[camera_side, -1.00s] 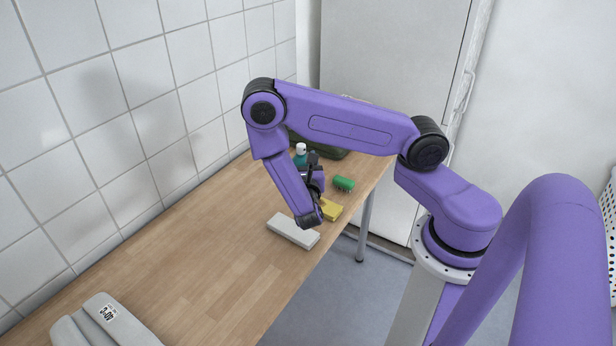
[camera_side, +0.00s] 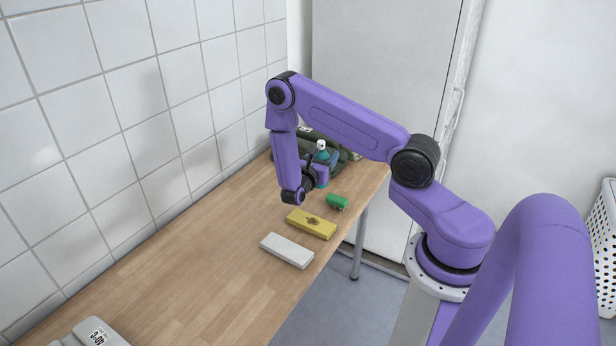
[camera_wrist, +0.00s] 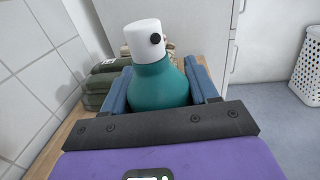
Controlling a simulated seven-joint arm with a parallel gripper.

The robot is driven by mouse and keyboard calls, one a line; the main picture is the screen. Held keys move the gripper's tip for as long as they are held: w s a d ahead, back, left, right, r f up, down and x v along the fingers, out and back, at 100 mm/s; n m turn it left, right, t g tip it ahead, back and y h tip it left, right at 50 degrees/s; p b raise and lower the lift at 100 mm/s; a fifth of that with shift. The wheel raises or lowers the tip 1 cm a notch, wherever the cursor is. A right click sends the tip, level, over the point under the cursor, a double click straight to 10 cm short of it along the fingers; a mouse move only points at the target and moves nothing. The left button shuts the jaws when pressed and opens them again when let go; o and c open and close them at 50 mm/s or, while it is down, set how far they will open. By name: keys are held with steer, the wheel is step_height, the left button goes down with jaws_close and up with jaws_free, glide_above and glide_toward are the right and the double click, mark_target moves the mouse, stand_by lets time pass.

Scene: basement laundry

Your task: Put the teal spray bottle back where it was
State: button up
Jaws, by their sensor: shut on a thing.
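The teal spray bottle (camera_side: 323,155) with a white head is upright in my gripper (camera_side: 326,172) at the far end of the table. In the wrist view the bottle (camera_wrist: 160,85) sits between the two blue fingers, which are shut on its body. Its lower part is hidden there by the gripper. I cannot tell whether its base touches the table.
Folded green cloths (camera_side: 290,150) lie behind the bottle. A green cylinder (camera_side: 337,202), a yellow block (camera_side: 311,223) with a dark mark and a pale grey block (camera_side: 287,250) lie nearer. A tiled wall borders the left; bare wood (camera_side: 190,270) is free.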

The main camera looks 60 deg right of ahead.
steer(key=shift+w+d+f, duration=0.85)
steer(key=shift+w+f, duration=0.5)
steer(key=shift+f, duration=0.5)
steer(key=shift+w+d+f, duration=0.9)
steer(key=shift+w+f, duration=0.5)
steer(key=shift+f, duration=0.4)
steer(key=shift+w+d+f, duration=0.85)
steer(key=shift+w+f, duration=0.5)
steer(key=shift+f, duration=0.5)
steer(key=shift+f, duration=0.15)
steer(key=o, duration=1.3)
